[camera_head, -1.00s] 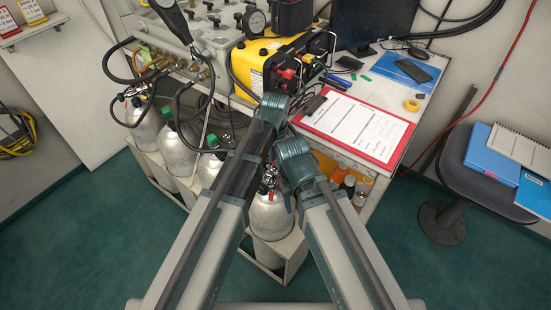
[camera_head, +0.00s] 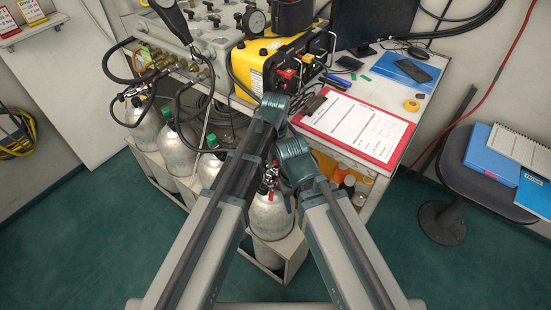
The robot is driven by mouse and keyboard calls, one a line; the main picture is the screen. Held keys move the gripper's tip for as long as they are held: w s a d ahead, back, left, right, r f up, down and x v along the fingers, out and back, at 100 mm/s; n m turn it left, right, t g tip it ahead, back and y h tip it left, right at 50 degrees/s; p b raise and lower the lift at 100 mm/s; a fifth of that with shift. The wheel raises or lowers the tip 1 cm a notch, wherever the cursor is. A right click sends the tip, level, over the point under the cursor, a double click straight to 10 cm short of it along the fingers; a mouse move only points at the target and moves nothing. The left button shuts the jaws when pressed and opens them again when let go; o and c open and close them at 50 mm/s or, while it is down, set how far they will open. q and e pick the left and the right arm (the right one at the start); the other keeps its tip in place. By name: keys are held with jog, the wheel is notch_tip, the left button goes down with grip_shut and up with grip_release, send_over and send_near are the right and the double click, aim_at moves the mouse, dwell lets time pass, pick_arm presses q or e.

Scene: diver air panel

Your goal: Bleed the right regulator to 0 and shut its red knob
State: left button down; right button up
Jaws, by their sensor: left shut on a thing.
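The rightmost silver cylinder (camera_head: 270,219) stands in a crate below the bench. The right regulator (camera_head: 270,178) sits on its top with small red parts, mostly hidden between my two forearms. My left gripper (camera_head: 268,172) reaches down there from the wrist above and is shut on a small part of the regulator. The forearm hides most of the jaws, so I cannot tell exactly which part it grips. My right arm's wrist (camera_head: 294,160) is just right of it, close to the regulator. The right gripper's fingers are hidden below that wrist. No readable gauge face shows on this regulator.
More silver cylinders (camera_head: 176,152) with hoses stand to the left. A yellow case (camera_head: 262,52), a red clipboard (camera_head: 388,155) and a grey gauge panel (camera_head: 215,40) are on the bench. A dark stool (camera_head: 447,221) stands at right. Green floor is open in front.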

aim_at(276, 162)
pick_arm(q)
jog(key=shift+n, duration=0.9)
jog(key=c, duration=1)
grip_release()
notch_tip(276, 162, up, 14)
jog(key=p, duration=1.3)
jog(key=shift+f+p, duration=0.1)
jog(key=shift+p, duration=0.3)
